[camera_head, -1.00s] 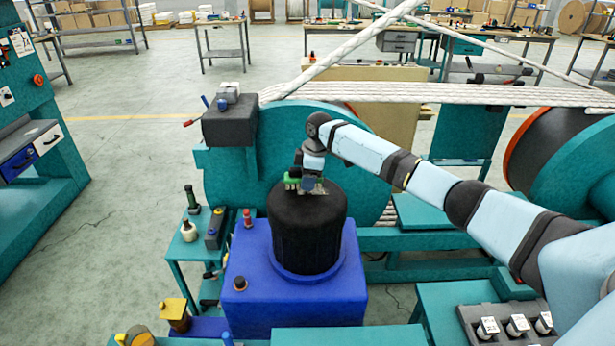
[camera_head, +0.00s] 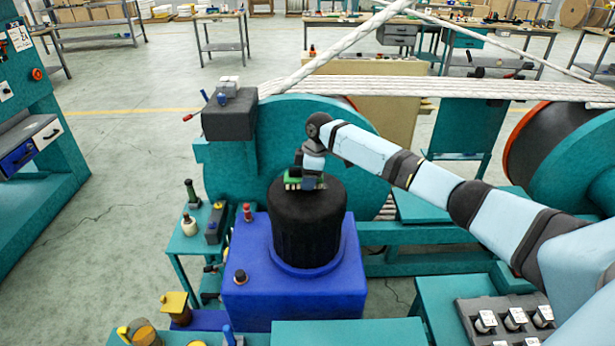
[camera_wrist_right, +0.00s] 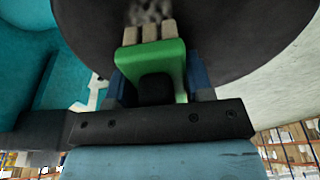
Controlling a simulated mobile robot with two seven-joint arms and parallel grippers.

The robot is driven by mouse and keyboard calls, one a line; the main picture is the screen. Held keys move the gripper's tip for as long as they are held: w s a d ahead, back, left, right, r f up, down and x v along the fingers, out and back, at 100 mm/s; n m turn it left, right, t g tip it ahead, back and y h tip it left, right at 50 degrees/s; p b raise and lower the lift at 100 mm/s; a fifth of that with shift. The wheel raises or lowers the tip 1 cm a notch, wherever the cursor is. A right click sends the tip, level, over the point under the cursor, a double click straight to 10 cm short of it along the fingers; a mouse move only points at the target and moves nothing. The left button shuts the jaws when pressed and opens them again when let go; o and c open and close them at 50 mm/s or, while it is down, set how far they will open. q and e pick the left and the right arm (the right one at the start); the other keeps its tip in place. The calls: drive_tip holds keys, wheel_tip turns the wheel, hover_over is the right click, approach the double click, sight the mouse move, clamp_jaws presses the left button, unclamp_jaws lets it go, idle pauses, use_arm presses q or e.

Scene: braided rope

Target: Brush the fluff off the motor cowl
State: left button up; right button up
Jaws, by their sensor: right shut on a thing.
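The motor cowl (camera_head: 307,226) is a black, round-topped drum on a blue motor body (camera_head: 255,270), left of centre in the head view. My right gripper (camera_head: 305,181) is over its top, shut on a green brush (camera_head: 292,184). In the wrist view the brush (camera_wrist_right: 152,62) sits between the blue fingers of the gripper (camera_wrist_right: 157,85), its pale bristle tufts pointing at the black cowl top (camera_wrist_right: 215,35). A grey patch of fluff (camera_wrist_right: 148,12) lies on the cowl just beyond the bristles. Whether the bristles touch the cowl is unclear. My left gripper is out of view.
A large teal wheel (camera_head: 225,165) stands close behind the cowl, with white rope strands (camera_head: 430,90) above it. A small teal side table (camera_head: 185,240) with bottles stands at left. A tray of labelled cylinders (camera_head: 505,320) is at lower right.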

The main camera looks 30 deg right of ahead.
drive_tip(key=shift+w+d+f, duration=0.1)
drive_tip(key=shift+w, duration=0.1)
drive_tip(key=shift+w+d+b, duration=0.4)
drive_tip(key=shift+w+b, duration=0.2)
drive_tip(key=shift+w, duration=0.15)
drive_tip(key=shift+w+d, duration=0.15)
drive_tip(key=shift+w, duration=0.15)
drive_tip(key=shift+s+a+p, duration=0.3)
drive_tip(key=shift+s, duration=0.3)
drive_tip(key=shift+s+a+p, duration=0.3)
drive_tip(key=shift+s, duration=0.25)
drive_tip(key=shift+s+a+f, duration=0.1)
drive_tip(key=shift+s+f, duration=0.05)
drive_tip(key=shift+s, duration=0.05)
